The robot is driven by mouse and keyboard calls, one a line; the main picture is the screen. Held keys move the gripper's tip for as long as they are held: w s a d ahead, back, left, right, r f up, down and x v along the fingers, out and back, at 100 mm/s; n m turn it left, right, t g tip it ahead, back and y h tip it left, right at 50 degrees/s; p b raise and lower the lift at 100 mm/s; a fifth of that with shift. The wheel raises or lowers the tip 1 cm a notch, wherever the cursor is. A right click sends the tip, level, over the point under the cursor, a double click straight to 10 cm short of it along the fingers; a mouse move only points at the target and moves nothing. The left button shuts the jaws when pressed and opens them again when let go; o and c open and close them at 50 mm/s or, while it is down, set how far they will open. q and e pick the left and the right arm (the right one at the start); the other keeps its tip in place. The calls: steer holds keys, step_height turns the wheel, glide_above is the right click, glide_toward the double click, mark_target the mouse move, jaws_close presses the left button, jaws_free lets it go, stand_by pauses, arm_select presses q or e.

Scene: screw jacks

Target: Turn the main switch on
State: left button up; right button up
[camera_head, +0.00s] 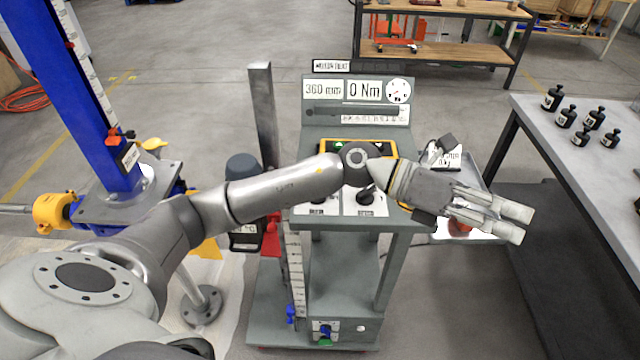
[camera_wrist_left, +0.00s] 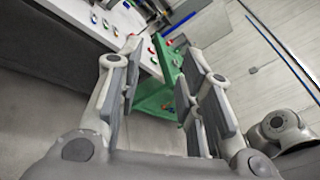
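A grey test cart (camera_head: 310,130) stands in the middle of the head view. On its sloped white panel is a black rotary knob (camera_head: 368,196) with labels too small to read; I cannot tell whether it is the main switch. Lower on the cart is a small plate with a blue and green part (camera_head: 323,331), also unclear. My left arm crosses in front of the panel and hides part of it. My left gripper (camera_head: 514,222) is right of the panel. In the left wrist view its fingers (camera_wrist_left: 161,56) are apart, with nothing between them. My right gripper is not in view.
Displays reading 360 mm (camera_head: 321,89) and 0 Nm (camera_head: 364,90) top the cart. A blue screw jack column (camera_head: 75,95) stands left. A tray (camera_head: 478,178) lies partly behind my left gripper.

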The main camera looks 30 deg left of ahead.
arm_select(q)
steer(key=w+a+f+m+g+y, duration=0.1)
steer(key=w+a+f+m+y, duration=0.1)
steer(key=a+f+y, duration=0.4)
steer(key=w+a+f+m+g+y, duration=0.15)
steer(key=a+y, duration=0.25)
steer(key=a, duration=0.5)
steer(key=w+a+r+y, duration=0.15)
steer(key=a+y, duration=0.55)
steer(key=a, duration=1.2)
step_height(320, 180, down, 10)
steer(key=p, duration=0.3)
steer(key=shift+s+f, duration=0.15)
steer(key=shift+f, duration=0.05)
steer(key=shift+a, duration=0.1)
jaws_close()
